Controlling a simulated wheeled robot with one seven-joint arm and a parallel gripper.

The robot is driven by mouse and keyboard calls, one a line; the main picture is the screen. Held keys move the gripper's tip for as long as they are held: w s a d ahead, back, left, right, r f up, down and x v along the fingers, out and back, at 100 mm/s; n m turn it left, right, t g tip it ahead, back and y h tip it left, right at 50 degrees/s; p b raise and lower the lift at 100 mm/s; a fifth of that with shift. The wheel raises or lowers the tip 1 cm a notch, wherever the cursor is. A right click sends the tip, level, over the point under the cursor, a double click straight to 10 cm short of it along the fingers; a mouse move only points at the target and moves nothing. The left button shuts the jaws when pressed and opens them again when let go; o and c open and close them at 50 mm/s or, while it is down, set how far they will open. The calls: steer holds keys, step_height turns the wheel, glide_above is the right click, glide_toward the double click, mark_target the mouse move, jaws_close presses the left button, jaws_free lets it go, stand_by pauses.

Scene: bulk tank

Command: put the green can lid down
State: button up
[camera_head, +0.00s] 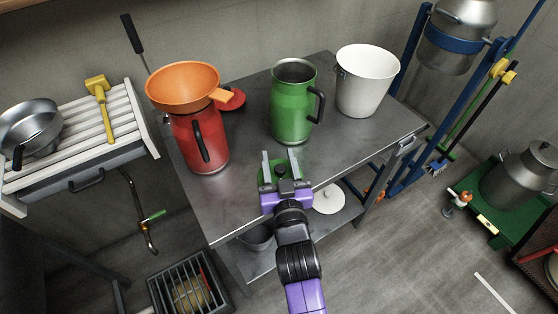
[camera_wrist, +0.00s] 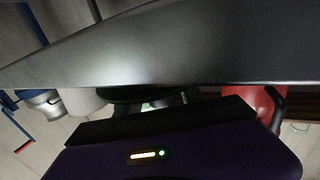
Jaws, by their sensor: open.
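The green can lid (camera_head: 274,164) lies at the front edge of the grey metal table, partly hidden by my gripper. Its dark knob (camera_head: 281,171) shows between the fingers. My gripper (camera_head: 279,154) is open around the knob, with a finger on each side; I cannot tell whether they touch it. The green can (camera_head: 291,112) stands upright and uncovered just behind, its dark handle to the right. In the wrist view a dark green shape shows at the middle, too dim to make out clearly.
The table (camera_head: 232,206) also holds a red can (camera_head: 214,150) with an orange funnel (camera_head: 183,84) on top, a red lid (camera_head: 232,100) and a white bucket (camera_head: 364,85). A white lid (camera_head: 328,200) lies on the lower shelf. The table's front left is bare.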

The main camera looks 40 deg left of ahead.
mark_target(283, 174)
steer(key=shift+r, duration=0.2)
steer(key=shift+s+d+p, duration=0.3)
steer(key=shift+d+p, duration=0.2)
steer(key=shift+p, duration=0.05)
steer(key=v, duration=0.3)
steer(key=shift+d+f, duration=0.15)
steer(key=shift+f, duration=0.15)
steer(key=shift+s+d+r+b, duration=0.15)
steer(key=shift+s+d+b, duration=0.4)
steer(key=shift+s, duration=0.25)
steer(key=b+v, duration=0.3)
steer(key=v, duration=0.2)
steer(key=shift+s+d+r, duration=0.15)
steer(key=shift+s+d, duration=0.1)
steer(key=shift+s, duration=0.05)
